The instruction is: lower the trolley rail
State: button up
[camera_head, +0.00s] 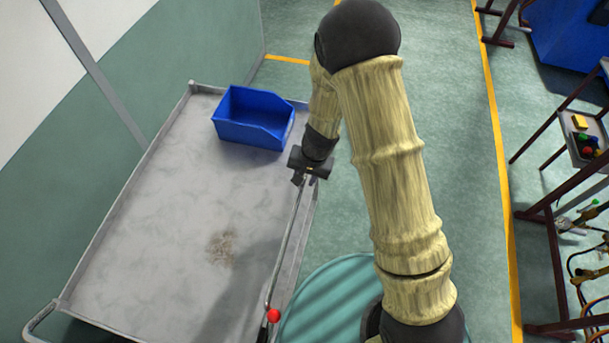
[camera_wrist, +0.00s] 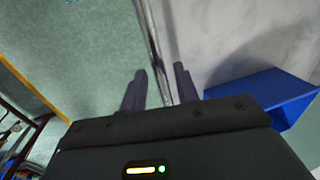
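The trolley rail (camera_head: 285,243) is a thin metal bar along the right edge of the grey trolley (camera_head: 165,215). It runs from a red knob (camera_head: 273,316) at the near end up to my gripper (camera_head: 305,181). In the wrist view my gripper (camera_wrist: 160,72) is open, with its two dark fingers apart. The rail (camera_wrist: 152,35) passes through the gap between the fingers in that view. I cannot tell whether either finger touches it. The rail's far part is hidden behind my gripper and arm in the head view.
A blue bin (camera_head: 252,118) stands on the trolley's far end, close to my gripper; it also shows in the wrist view (camera_wrist: 275,92). A wall (camera_head: 60,150) runs along the left. A dark red rack (camera_head: 548,215) stands at the right.

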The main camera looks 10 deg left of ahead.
grip_shut()
jog(key=shift+f+b, duration=0.1)
jog(key=shift+b, duration=0.25)
